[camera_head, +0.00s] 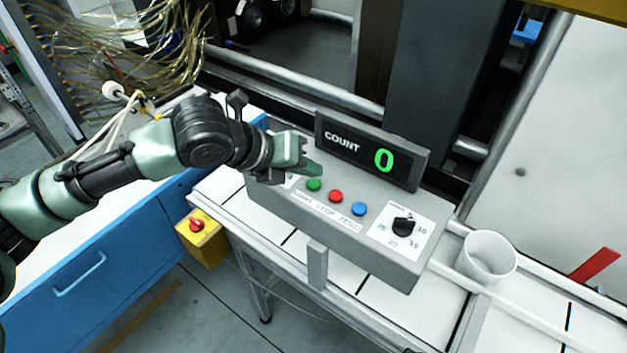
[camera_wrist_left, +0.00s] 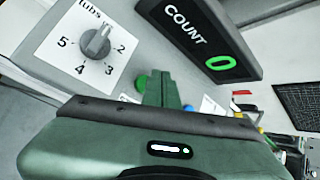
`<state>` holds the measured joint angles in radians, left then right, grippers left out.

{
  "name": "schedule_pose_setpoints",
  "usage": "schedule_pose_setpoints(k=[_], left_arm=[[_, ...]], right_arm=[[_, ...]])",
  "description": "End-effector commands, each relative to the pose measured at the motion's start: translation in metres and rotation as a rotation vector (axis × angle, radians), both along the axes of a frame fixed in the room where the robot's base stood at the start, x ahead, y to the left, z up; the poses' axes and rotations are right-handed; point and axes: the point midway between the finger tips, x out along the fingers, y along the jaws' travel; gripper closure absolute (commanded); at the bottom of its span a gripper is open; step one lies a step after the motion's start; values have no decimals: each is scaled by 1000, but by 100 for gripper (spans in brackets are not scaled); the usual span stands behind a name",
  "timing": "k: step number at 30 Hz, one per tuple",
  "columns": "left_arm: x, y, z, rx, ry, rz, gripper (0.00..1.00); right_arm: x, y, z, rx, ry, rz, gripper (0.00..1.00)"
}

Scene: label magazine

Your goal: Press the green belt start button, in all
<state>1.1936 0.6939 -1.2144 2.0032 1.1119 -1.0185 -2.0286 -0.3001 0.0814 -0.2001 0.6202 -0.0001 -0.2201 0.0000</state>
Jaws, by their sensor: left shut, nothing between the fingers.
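The green button (camera_head: 314,184) is at the left of a row of three on the grey control box (camera_head: 290,209), with a red button (camera_head: 336,196) and a blue button (camera_head: 359,209) to its right. My left gripper (camera_head: 314,170) is shut and empty, its tips close behind and above the green button. I cannot tell whether they touch it. In the left wrist view the shut fingers (camera_wrist_left: 160,92) point at the box, with a green rounded shape beside them, partly hidden. The count display (camera_head: 370,156) reads 0. My right gripper is not in view.
A dial (camera_head: 404,226) sits right of the buttons; another dial (camera_wrist_left: 96,43) shows in the left wrist view. A white cup (camera_head: 487,258) stands right of the box. A yellow box with a red knob (camera_head: 197,225) hangs at the front left. Wires hang at the back left.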

Motion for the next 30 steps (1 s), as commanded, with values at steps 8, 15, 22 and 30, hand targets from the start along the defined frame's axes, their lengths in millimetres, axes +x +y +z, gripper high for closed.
schedule_pose_setpoints(k=[8,15,22,30], left_arm=[[0,0,0,0,0,0,100],[0,0,0,0,0,0,100],[0,0,-5,1,1,1,100],[0,0,-8,0,0,0,100]], right_arm=[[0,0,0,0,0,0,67],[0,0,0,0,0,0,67],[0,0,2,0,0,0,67],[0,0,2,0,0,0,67]])
